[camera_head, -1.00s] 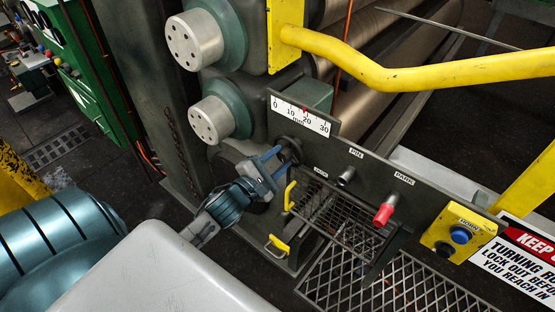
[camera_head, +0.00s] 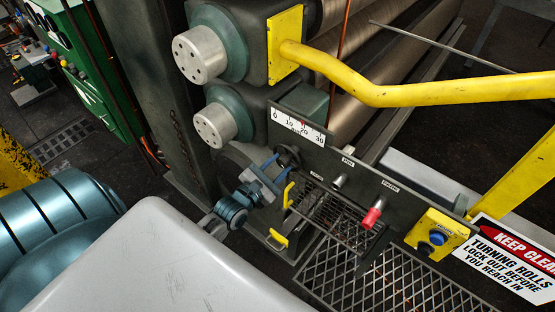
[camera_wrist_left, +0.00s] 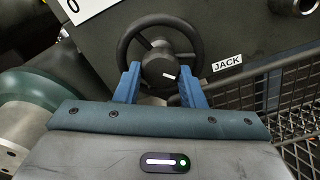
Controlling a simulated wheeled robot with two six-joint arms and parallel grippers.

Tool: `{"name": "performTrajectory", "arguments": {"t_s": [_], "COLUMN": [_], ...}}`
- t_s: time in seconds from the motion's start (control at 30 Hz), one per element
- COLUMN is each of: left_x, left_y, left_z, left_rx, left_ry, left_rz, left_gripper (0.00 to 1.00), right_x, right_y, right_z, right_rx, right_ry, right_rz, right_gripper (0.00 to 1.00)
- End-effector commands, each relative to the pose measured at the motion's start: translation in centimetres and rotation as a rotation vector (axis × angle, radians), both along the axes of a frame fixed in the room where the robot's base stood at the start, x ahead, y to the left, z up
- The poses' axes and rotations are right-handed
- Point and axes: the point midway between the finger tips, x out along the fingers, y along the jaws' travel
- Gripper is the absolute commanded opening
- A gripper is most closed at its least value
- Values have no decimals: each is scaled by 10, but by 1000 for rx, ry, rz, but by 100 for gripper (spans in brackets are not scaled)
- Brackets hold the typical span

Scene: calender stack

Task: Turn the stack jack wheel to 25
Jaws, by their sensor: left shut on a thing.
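The jack wheel (camera_wrist_left: 160,52) is a dark spoked handwheel on the dark panel, with a white mark near its hub and a JACK label (camera_wrist_left: 227,62) at its right. My left gripper (camera_wrist_left: 156,85) has its two blue fingers on either side of the wheel's lower part and is shut on it. In the head view the left gripper (camera_head: 270,172) reaches the wheel (camera_head: 288,156) from the lower left. My right gripper is not in view.
A PIN knob (camera_head: 340,181) and a red PARK handle (camera_head: 372,218) are on the panel to the right. A wire basket (camera_head: 335,215) hangs below. A yellow rail (camera_head: 420,92) crosses above.

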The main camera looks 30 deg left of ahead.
Motion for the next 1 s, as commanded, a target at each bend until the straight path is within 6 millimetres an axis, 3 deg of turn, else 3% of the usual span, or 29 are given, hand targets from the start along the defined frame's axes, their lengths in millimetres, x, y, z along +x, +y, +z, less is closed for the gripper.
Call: {"name": "performTrajectory", "arguments": {"t_s": [1.0], "left_x": [-1], "left_y": [-4], "left_z": [-1], "left_rx": [-908], "left_ry": [74], "left_rz": [-2], "left_gripper": [13], "right_x": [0], "right_y": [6], "right_z": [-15], "right_rx": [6], "right_ry": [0], "right_rz": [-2], "right_gripper": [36]}}
